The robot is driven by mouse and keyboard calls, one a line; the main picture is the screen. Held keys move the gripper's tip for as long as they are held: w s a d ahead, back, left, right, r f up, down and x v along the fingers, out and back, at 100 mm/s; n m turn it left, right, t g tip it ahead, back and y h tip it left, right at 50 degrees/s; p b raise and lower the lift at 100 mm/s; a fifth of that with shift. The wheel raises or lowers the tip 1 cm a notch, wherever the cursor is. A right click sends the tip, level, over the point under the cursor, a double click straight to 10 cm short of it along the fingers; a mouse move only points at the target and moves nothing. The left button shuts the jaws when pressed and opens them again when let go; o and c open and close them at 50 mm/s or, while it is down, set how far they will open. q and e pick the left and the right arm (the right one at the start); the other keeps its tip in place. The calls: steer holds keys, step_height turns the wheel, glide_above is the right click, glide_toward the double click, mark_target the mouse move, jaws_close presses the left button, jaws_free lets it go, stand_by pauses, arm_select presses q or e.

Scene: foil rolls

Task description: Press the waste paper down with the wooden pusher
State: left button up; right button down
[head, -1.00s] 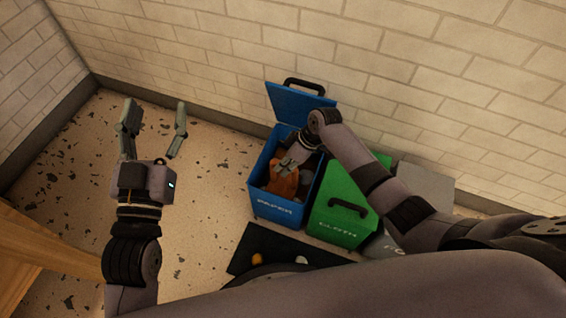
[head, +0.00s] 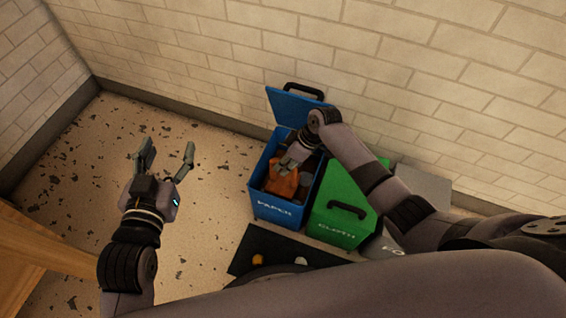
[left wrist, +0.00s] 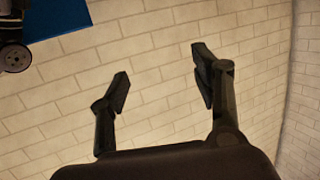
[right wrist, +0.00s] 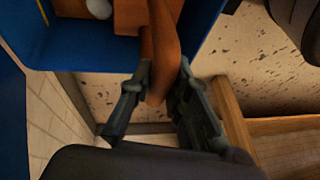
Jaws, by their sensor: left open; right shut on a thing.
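The wooden pusher (head: 283,186) is orange-brown and stands partly inside the open blue PAPER bin (head: 277,210). My right gripper (head: 287,164) is shut on its handle, within the bin's mouth. In the right wrist view the handle (right wrist: 163,50) passes between the fingers (right wrist: 158,92). A pale rounded piece, perhaps waste paper (right wrist: 100,8), shows in the bin there; the rest of the contents is mostly hidden. My left gripper (head: 167,152) is open and empty, left of the bins; its spread fingers also show in the left wrist view (left wrist: 160,72).
The bin's blue lid (head: 293,106) stands raised at the wall. A closed green CLOTH bin (head: 343,215) and a grey bin (head: 422,185) stand to the right. A dark mat (head: 283,250) lies in front. A wooden edge (head: 40,255) is at lower left; floor between is free.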

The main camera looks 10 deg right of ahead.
steer(key=shift+r+p, duration=0.3)
steer(key=shift+r, duration=0.15)
steer(key=shift+r+p, duration=0.65)
steer(key=shift+p, duration=0.05)
steer(key=shift+r+p, duration=0.3)
steer(key=shift+w+r, duration=0.1)
steer(key=shift+r, duration=0.1)
steer(key=shift+r+p, duration=0.8)
steer(key=shift+p, duration=0.2)
arm_select(q)
steer(key=shift+s+a+f+g+y+p, duration=0.4)
steer(key=shift+s+a+f+g+y, duration=0.8)
steer(key=shift+s+f+g, duration=2.2)
steer(key=shift+s+a+f+g+y+p, duration=0.45)
steer(key=shift+s+a+f+g, duration=1.7)
steer(key=shift+s, duration=2.55)
arm_select(e)
steer(key=shift+r, duration=0.7)
steer(key=shift+r+p, duration=0.7)
steer(key=shift+r, duration=0.05)
steer(key=shift+r+p, duration=1.25)
steer(key=shift+p, duration=0.05)
arm_select(q)
step_height(320, 180, down, 18)
steer(key=g+p, duration=0.1)
steer(key=shift+s+d+g, duration=0.35)
steer(key=shift+d, duration=0.1)
arm_select(e)
steer(key=shift+r, duration=0.75)
